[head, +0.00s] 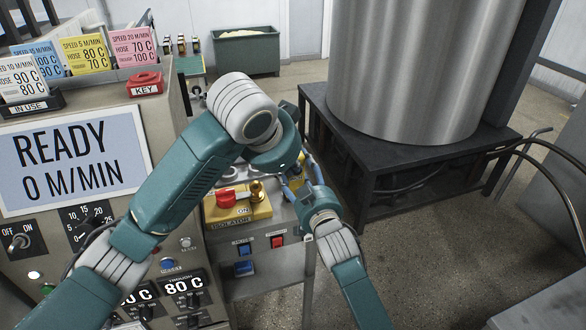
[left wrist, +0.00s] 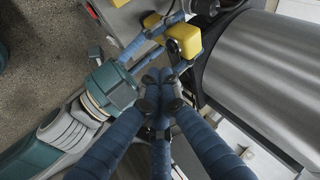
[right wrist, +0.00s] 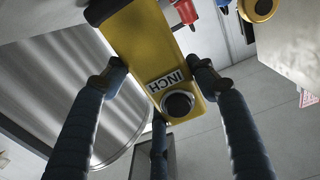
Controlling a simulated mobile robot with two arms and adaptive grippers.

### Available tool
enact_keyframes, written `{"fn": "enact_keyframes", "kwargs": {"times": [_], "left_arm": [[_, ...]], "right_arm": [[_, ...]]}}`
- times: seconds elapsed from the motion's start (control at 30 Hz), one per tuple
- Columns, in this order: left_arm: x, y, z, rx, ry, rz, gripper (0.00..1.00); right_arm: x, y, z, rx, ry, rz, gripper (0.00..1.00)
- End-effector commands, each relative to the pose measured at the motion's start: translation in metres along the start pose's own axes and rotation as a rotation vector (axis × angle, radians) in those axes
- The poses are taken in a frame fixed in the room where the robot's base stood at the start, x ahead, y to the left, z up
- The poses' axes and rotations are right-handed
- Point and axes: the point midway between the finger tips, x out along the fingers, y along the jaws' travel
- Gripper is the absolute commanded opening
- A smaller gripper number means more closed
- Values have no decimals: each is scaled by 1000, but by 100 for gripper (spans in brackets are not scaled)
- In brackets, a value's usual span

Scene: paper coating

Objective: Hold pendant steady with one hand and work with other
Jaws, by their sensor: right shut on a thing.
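The yellow pendant (right wrist: 150,45) with an INCH label and a round black button (right wrist: 178,103) fills the middle of the right wrist view. My right gripper (right wrist: 160,80) is shut on it, with fingers on both sides. Yellow parts (left wrist: 187,38) also show in the left wrist view beside the right gripper's blue fingers. My left gripper (left wrist: 162,80) has its fingers drawn together, with nothing seen between them, close to the yellow part. I cannot tell whether they touch. In the head view my left arm hides most of the pendant; my right gripper (head: 305,185) shows beside it.
A control cabinet with a READY 0 M/MIN screen (head: 72,163) stands at left. A yellow isolator box (head: 238,212) with a red handle is below my left wrist. A large steel roll (head: 415,65) stands on a dark frame at the back. Floor at right is partly clear.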

Motion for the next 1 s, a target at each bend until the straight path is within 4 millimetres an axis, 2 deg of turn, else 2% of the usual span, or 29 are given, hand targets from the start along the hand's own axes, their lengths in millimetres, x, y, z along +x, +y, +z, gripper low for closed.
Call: {"fn": "enact_keyframes", "kwargs": {"times": [0.2,0.43,0.6,1.0], "left_arm": [[42,1,1,-2,-4,3,0],[74,1,1,-1,-3,2,0],[83,0,1,-1,-1,1,0],[86,-4,1,-2,-1,0,0]], "right_arm": [[0,0,1,0,-2,-1,26],[0,0,1,0,-2,0,26],[0,0,1,1,-2,0,26],[0,0,1,0,-2,0,26]]}}
